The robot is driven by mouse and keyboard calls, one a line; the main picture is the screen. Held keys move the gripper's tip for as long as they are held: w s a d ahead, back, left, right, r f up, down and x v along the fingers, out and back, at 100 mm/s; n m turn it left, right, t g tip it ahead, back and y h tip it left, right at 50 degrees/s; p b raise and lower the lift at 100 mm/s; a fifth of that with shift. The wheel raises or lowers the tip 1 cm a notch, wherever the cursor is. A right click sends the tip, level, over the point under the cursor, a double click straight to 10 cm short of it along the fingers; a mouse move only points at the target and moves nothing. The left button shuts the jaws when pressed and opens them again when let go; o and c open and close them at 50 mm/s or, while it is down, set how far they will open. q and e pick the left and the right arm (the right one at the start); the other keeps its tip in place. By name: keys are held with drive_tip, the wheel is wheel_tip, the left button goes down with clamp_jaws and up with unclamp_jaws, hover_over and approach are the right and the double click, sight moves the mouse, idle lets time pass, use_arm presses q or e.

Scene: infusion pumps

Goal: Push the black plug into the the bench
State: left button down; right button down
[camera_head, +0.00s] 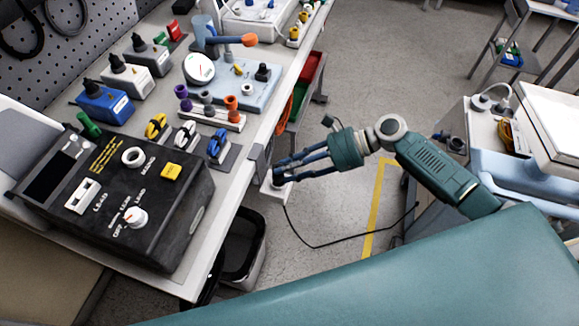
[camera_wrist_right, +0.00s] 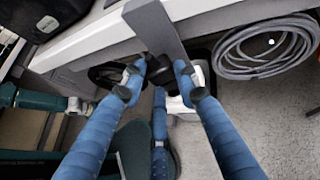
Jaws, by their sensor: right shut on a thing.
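The bench (camera_head: 228,192) is a white table along the left of the head view; its edge (camera_wrist_right: 85,42) crosses the top of the wrist view. My right gripper (camera_head: 279,177), with blue fingers, is just off the bench's right edge. Its fingertips (camera_wrist_right: 160,68) are closed around the black plug (camera_wrist_right: 157,70), which they partly hide. A black cable (camera_head: 313,246) hangs in a loop from there back towards my arm. A white block (camera_head: 274,193) sits below the fingertips at the bench side; I cannot tell whether the plug touches it. My left gripper is not in view.
A grey bracket (camera_head: 257,165) stands at the bench edge close to the fingers; it also shows in the wrist view (camera_wrist_right: 158,28). A coiled grey cable (camera_wrist_right: 265,48) hangs right of it. A black bin (camera_head: 243,245) stands below. A black control box (camera_head: 118,200) sits on the bench.

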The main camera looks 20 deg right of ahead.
drive_tip(key=shift+f+b, duration=0.4)
drive_tip(key=shift+f, duration=0.6)
drive_tip(key=shift+s+f, duration=0.1)
drive_tip(key=shift+f, duration=0.1)
drive_tip(key=shift+s+f+b, duration=0.3)
drive_tip(key=shift+s+f, duration=0.05)
drive_tip(key=shift+f, duration=0.35)
drive_tip(key=c, duration=1.3)
unclamp_jaws()
drive_tip(key=shift+c, duration=0.2)
drive_tip(key=shift+o, duration=0.6)
drive_tip(key=shift+w, duration=0.2)
drive_tip(key=shift+w+r, duration=0.2)
drive_tip(key=shift+w, duration=0.1)
